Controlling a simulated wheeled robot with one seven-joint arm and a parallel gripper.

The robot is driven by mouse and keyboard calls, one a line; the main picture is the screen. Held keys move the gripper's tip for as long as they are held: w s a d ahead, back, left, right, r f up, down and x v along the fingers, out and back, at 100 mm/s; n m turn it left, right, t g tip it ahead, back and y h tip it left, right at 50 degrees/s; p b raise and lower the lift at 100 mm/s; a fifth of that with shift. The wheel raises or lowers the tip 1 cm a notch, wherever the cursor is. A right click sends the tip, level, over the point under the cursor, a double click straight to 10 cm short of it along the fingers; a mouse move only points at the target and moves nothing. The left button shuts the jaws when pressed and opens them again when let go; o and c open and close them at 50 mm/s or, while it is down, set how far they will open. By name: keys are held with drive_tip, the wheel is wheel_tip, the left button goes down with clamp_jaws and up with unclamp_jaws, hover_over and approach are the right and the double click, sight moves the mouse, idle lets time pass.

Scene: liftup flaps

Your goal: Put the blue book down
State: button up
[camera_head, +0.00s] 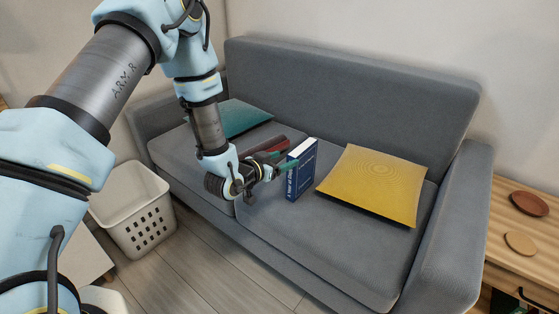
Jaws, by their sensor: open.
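The blue book (301,171) stands upright on the grey sofa's seat (305,227), left of the yellow cushion. Its white page edge and its blue spine with pale lettering face the camera. My gripper (291,165) is open at the book's left side, with its greenish fingertips close to the spine and cover. I cannot tell whether a finger touches the book. The far finger is partly hidden.
A yellow cushion (378,183) lies right of the book, and a teal cushion (238,117) lies at the sofa's left. A reddish object (270,146) lies behind my gripper. A white basket (134,212) stands at left; a wooden side table (510,235) is at right.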

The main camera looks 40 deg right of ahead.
drive_tip(key=shift+s+a+r, duration=0.1)
drive_tip(key=shift+a, duration=0.2)
drive_tip(key=w+a+r+n+t+y, duration=0.1)
drive_tip(key=w+a+r+n+y, duration=0.15)
drive_tip(key=w+a, duration=0.45)
drive_tip(key=w+a+r+n+t+y, duration=0.1)
drive_tip(key=w+a+r+n+y, duration=0.2)
drive_tip(key=a, duration=0.7)
drive_tip(key=w+a+r+n+y, duration=0.15)
drive_tip(key=w+a+y, duration=0.25)
drive_tip(key=a, duration=0.5)
drive_tip(key=s+a+r+n+g+y, duration=0.2)
drive_tip(key=s+a, duration=0.4)
drive_tip(key=a, duration=0.5)
drive_tip(key=s+a+r+n+g+y, duration=0.2)
drive_tip(key=s+a+r+n, duration=0.2)
drive_tip(key=a, duration=0.7)
drive_tip(key=s+r, duration=0.2)
drive_tip(key=s, duration=0.1)
drive_tip(key=shift+a+n, duration=0.15)
drive_tip(key=shift+n, duration=0.25)
